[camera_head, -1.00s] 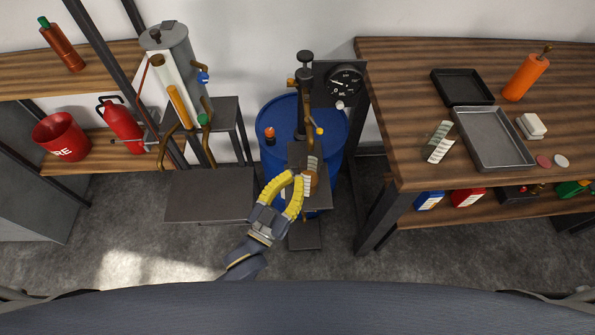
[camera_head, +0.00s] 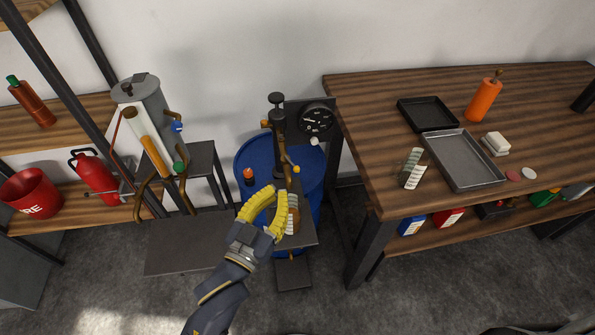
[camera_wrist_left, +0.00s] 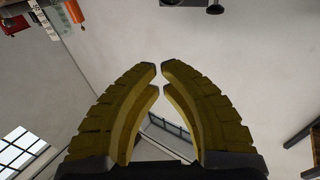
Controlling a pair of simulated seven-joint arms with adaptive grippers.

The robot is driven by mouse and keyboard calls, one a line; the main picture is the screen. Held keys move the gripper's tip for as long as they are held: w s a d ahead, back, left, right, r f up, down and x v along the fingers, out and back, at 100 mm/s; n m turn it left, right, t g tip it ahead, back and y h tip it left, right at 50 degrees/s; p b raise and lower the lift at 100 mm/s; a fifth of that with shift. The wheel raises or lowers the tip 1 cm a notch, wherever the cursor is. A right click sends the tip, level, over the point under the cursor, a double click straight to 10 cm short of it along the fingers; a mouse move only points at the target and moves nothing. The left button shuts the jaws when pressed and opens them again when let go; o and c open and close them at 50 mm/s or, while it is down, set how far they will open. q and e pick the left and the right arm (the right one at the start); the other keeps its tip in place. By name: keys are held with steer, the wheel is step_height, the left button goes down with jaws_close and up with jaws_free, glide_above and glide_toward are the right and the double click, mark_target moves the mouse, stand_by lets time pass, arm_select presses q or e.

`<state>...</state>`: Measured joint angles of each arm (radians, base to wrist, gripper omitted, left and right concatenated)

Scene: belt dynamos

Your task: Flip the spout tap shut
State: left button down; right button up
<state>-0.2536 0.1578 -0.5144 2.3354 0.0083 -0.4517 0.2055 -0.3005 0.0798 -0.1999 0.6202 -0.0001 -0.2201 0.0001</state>
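A dark upright pump (camera_head: 279,140) stands at the blue drum (camera_head: 250,158), with a thin brown curved spout pipe on its right side. A small yellow-orange knob (camera_head: 296,169) shows at the pipe's lower end; it may be the spout tap, but its position is too small to read. My left gripper (camera_head: 281,197), with yellow ribbed fingers, is just below the pump and left of a brown jar with a pale label (camera_head: 293,216). In the left wrist view its fingertips (camera_wrist_left: 159,75) nearly meet, with nothing between them. My right gripper is not in view.
The jar stands on a small dark stand (camera_head: 303,238). A round gauge (camera_head: 316,120) is behind the pump. A grey tank (camera_head: 144,100) with taps stands left. A wooden workbench (camera_head: 370,105) with trays stands right. Open floor lies in front.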

mark_target(291, 163)
arm_select(q)
steer(key=shift+s+a+f+n+g+y, duration=0.15)
steer(key=shift+s+a+f+g+y, duration=0.1)
steer(key=shift+a+f+g+y, duration=0.25)
steer(key=shift+s+a+f+n+g+y, duration=0.15)
steer(key=shift+s+a+f+g+y, duration=0.15)
steer(key=shift+f+g+y, duration=0.4)
steer(key=shift+w+r, duration=0.1)
steer(key=x, duration=1.4)
